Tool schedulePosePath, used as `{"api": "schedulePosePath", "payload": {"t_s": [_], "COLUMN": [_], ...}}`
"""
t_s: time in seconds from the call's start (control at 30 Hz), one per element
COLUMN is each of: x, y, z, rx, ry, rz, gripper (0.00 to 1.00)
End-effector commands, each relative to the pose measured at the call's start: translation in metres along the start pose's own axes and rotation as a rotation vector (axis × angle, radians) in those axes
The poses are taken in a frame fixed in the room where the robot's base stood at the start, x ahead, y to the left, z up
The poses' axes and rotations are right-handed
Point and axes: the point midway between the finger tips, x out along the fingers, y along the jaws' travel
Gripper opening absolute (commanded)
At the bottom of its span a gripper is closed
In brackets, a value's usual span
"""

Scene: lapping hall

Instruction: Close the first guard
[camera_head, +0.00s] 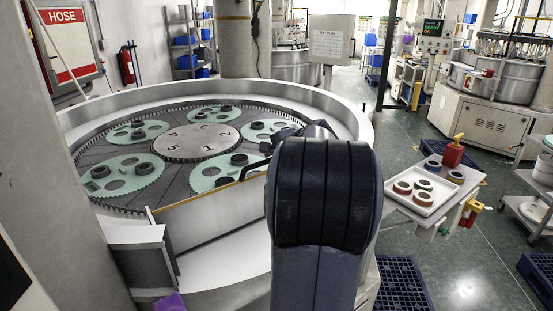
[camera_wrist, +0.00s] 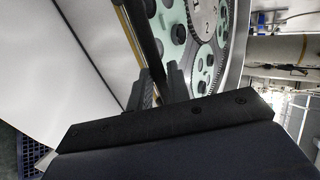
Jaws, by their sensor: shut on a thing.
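The guard (camera_head: 208,218) is a pale panel with a tan top edge at the front of the round lapping machine (camera_head: 85,117) in the head view. It stands upright along the rim, and its right end is hidden behind my arm. In the wrist view the guard (camera_wrist: 95,38) is the pale sheet at left, with a dark bar handle (camera_wrist: 140,25) along its tan edge. My gripper (camera_wrist: 163,80) is shut on this handle; the exact contact is partly hidden by the fingers. In the head view my arm hides the gripper.
Green toothed carriers (camera_head: 127,178) with dark rings lie around the numbered centre plate (camera_head: 197,142). A side table with a white tray (camera_head: 422,193) of rings stands at right. Blue pallets (camera_head: 402,285) lie on the floor. A grey column (camera_head: 60,160) stands at left.

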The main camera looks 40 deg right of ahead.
Motion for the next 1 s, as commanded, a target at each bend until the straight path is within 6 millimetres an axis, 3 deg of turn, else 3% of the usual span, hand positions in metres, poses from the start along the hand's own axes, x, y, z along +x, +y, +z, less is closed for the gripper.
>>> {"api": "schedulePosePath", "payload": {"t_s": [0.03,0.23,0.57,1.0], "x": [-0.005,-0.005,-0.010,-0.089], "y": [-0.021,-0.021,-0.019,-0.012], "z": [0.001,0.001,0.000,0.000], "rx": [-0.010,-0.009,-0.008,-0.008], "ry": [0.010,0.008,0.008,0.011], "rz": [-0.044,-0.043,-0.043,-0.037], "gripper": [0.19,0.35,0.36,0.36]}}
